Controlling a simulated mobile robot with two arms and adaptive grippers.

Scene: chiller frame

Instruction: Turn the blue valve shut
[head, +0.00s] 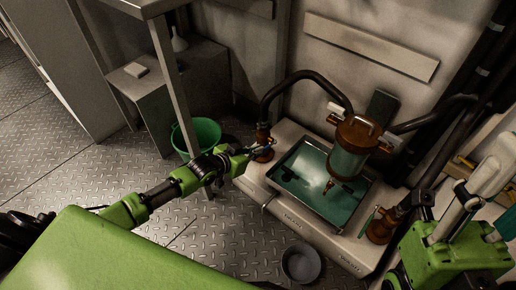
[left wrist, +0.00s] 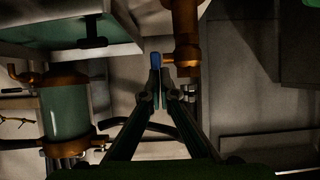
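The blue valve handle (left wrist: 155,60) shows in the left wrist view as a small blue end beside a copper fitting (left wrist: 186,40). In the head view the copper valve body (head: 262,150) stands at the unit's left corner, its handle mostly hidden by my gripper. My left gripper (head: 246,152) reaches it from the left. In the left wrist view its fingertips (left wrist: 163,78) are close together, with the blue end just beyond the left tip; whether they grip it is unclear. My right gripper (head: 420,203) is small and dark near the right copper valve (head: 381,228).
A white unit (head: 290,216) carries a teal tray (head: 333,213) under a copper-ended glass vessel (head: 350,150) with black hoses. A green bucket (head: 205,132) stands behind my left arm, near a table leg. A grey bowl (head: 301,263) sits on the floor in front.

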